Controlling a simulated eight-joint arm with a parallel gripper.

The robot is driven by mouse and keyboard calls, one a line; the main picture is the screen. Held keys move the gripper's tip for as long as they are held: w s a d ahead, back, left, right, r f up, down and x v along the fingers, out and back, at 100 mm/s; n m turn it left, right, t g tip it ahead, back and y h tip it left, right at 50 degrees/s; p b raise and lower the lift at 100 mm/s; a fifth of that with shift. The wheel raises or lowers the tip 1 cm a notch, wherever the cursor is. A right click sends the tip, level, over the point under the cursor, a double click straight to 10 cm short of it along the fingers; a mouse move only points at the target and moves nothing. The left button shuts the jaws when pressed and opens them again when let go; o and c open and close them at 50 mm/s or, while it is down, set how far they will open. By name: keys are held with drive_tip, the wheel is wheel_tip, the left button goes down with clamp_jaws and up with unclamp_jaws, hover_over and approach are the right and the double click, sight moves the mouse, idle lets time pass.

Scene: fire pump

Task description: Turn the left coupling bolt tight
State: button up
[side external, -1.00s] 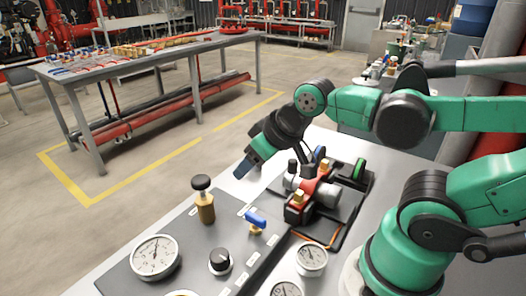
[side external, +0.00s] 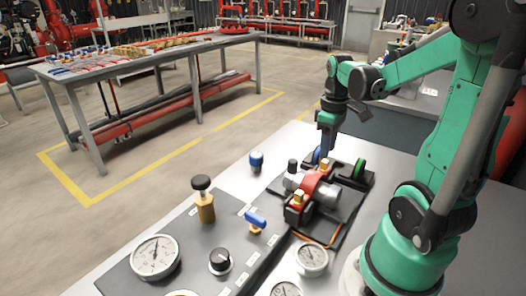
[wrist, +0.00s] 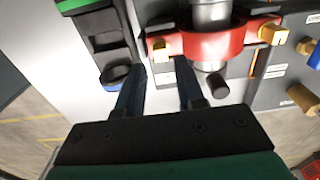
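The red coupling (side external: 314,184) sits across a grey pipe on the pump's dark base. It has a brass bolt at each end. In the wrist view, one brass bolt (wrist: 160,46) is at the left end of the red coupling (wrist: 215,42) and the other (wrist: 273,34) at the right end. My gripper (wrist: 160,68) is open, its two dark fingers apart, with the left bolt in line with the gap just beyond the tips. In the side view my gripper (side external: 325,152) points down at the far end of the pump. The near bolt (side external: 298,197) is clear of it.
A blue ring (wrist: 115,77) lies close beside my left finger, and a black knob (wrist: 217,84) beside the right one. A blue-topped piece (side external: 256,161) stands on the bench left of the pump. Gauges (side external: 155,257) and a brass valve (side external: 204,202) are in front.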

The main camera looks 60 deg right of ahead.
sight(325, 161)
drive_tip(key=shift+f, duration=1.85)
clamp_jaws()
